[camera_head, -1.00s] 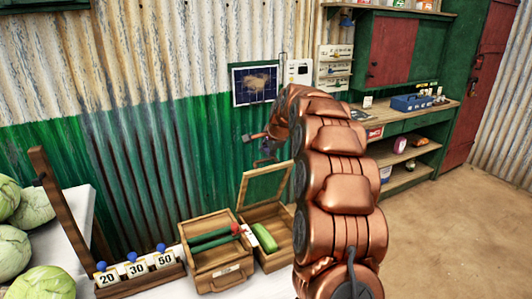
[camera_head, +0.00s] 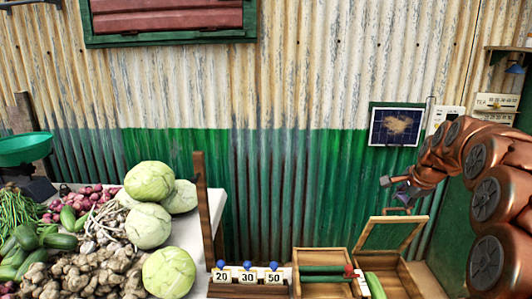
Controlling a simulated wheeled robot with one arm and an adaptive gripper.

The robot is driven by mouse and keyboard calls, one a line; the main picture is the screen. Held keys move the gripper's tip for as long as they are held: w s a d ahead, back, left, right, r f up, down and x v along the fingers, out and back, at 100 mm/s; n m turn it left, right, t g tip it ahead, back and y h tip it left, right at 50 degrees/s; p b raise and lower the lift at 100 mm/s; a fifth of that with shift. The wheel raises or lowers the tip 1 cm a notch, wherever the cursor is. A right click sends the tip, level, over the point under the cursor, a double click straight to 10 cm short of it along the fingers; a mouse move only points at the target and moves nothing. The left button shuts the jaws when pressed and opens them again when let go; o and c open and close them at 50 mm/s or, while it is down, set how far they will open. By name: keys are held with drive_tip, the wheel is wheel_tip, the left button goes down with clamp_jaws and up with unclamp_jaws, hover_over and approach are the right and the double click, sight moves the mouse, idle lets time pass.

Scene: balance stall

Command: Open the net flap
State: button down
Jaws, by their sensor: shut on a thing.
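The net flap (camera_head: 392,235) is a wooden frame with mesh that shows the green wall through it. It stands raised at the back of an open wooden box (camera_head: 408,279) at the lower right. A small reddish handle (camera_head: 397,210) sits on its top edge. My gripper (camera_head: 401,197) is at this handle, shut on it, with the fingers small and dark in the picture. The exact contact is hard to make out. A green vegetable (camera_head: 375,286) lies in the box under the flap.
Beside it, another wooden box (camera_head: 325,262) holds green rods. A number block rack (camera_head: 248,289) and an upright wooden post (camera_head: 203,205) stand further left. Cabbages (camera_head: 150,181) and other vegetables fill the left. A framed panel (camera_head: 395,126) hangs on the corrugated wall behind my gripper.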

drive_tip(key=s+a+f+n+g+y, duration=0.1)
drive_tip(key=s+a+f+n+g, duration=0.1)
drive_tip(key=s+a+n, duration=0.55)
drive_tip(key=s+a+f+n+g, duration=0.2)
drive_tip(key=s+a+f, duration=0.1)
drive_tip(key=s+a, duration=0.85)
drive_tip(key=s+a+f+n+g, duration=0.1)
drive_tip(key=s+f+n, duration=0.1)
drive_tip(key=s, duration=0.6)
drive_tip(key=s+a+f+n+g, duration=0.1)
drive_tip(key=s+a+f+n, duration=0.1)
drive_tip(key=s, duration=0.6)
drive_tip(key=s+a+f+n+g, duration=0.1)
drive_tip(key=s+f+n+g, duration=0.1)
drive_tip(key=s, duration=0.6)
drive_tip(key=shift+s+a+f+n+h, duration=0.3)
drive_tip(key=shift+n+h, duration=0.1)
drive_tip(key=shift+n, duration=0.35)
drive_tip(key=c, duration=1.4)
unclamp_jaws()
drive_tip(key=shift+s+f, duration=0.1)
drive_tip(key=shift+s, duration=0.3)
drive_tip(key=shift+c, duration=0.2)
drive_tip(key=shift+o, duration=1.3)
drive_tip(key=shift+s, duration=0.2)
drive_tip(key=shift+n, duration=0.3)
